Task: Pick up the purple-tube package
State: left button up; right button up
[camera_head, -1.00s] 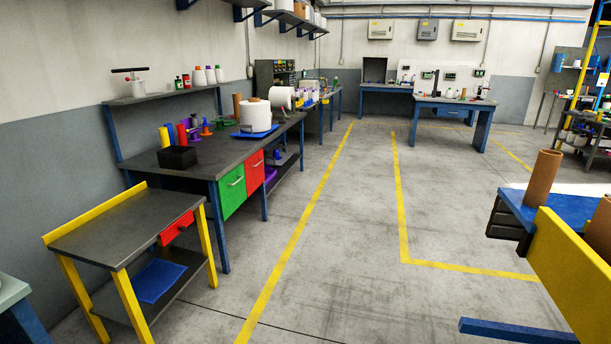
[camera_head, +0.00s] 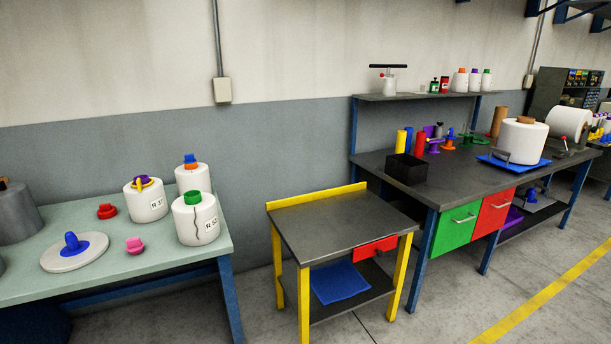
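A white yarn package (camera_head: 146,204) with a purple tube top (camera_head: 142,179) and a yellow piece around or on that top stands upright on the pale green table (camera_head: 100,285) at the left. Neither of my grippers is in view.
The green table also holds a red piece (camera_head: 107,211), a pink piece (camera_head: 135,246), and a disc with a blue knob (camera_head: 75,252). A yellow-edged bench (camera_head: 335,225) stands to the right, its top clear. Farther right is a dark workbench (camera_head: 440,185) with drawers. Open floor lies at lower right.

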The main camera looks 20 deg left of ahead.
aim_at(150, 205)
jog(key=u, duration=0.85)
jog(key=i, duration=0.9)
jog(key=u, duration=0.5)
